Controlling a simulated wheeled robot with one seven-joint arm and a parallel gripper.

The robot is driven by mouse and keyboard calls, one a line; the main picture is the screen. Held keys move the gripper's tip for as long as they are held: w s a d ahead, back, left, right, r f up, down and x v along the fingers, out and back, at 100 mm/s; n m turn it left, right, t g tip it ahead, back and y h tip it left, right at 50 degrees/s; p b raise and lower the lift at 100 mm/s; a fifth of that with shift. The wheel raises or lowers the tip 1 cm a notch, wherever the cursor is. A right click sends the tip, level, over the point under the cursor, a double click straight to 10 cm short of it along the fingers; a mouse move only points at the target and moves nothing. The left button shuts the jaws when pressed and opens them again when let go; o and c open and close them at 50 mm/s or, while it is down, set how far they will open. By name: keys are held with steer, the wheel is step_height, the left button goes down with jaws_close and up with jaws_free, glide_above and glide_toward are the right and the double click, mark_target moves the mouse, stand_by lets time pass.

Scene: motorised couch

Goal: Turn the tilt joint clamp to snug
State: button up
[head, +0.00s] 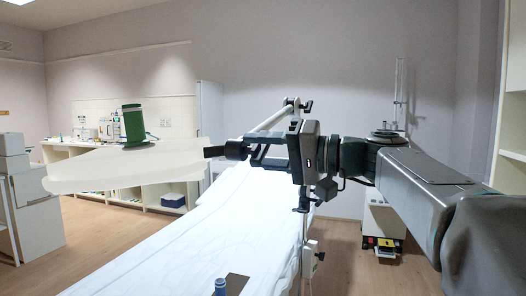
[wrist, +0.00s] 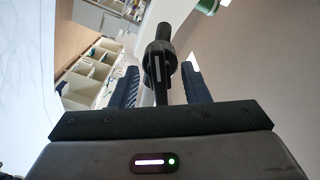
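The tilt joint clamp appears to be the black knob (head: 236,149) at the right end of a pale slab-like arm (head: 125,168). In the wrist view the black clamp (wrist: 159,62) has a round collar with a pale mark line and a thin stem. My gripper (head: 252,151) points left at it from the right. In the wrist view my gripper (wrist: 160,72) is open, with one dark finger on each side of the clamp. Gaps show between the stem and both fingers, so I see no contact. The clamp's exact turn setting cannot be read.
A green cylinder (head: 133,124) stands on the pale arm. A couch with a white sheet (head: 190,240) lies below. A pale pole (head: 304,235) rises beside the couch, below my gripper. A cluttered counter (head: 90,150) stands at the back left. Floor is clear at left.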

steer(key=v, duration=1.3)
steer(key=shift+d, duration=0.4)
steer(key=shift+s+f, duration=0.1)
steer(key=shift+s, duration=0.05)
steer(key=a+f+m+g+h+p, duration=0.1)
steer(key=a+f+m+h+p, duration=0.25)
steer(key=f, duration=0.55)
steer(key=s+d+f+n+g+h+p, duration=0.1)
steer(key=s+f+h+p, duration=0.3)
steer(key=f, duration=0.5)
steer(key=s+d+f+g+h+p, duration=0.2)
steer(key=s+d+f+h+p, duration=0.1)
steer(key=s+f+h, duration=0.6)
steer(key=shift+f+n+p, duration=0.35)
steer(key=shift+f+p, duration=0.3)
steer(key=shift+p, duration=0.2)
steer(key=shift+s+d, duration=0.1)
steer(key=shift+s, duration=0.05)
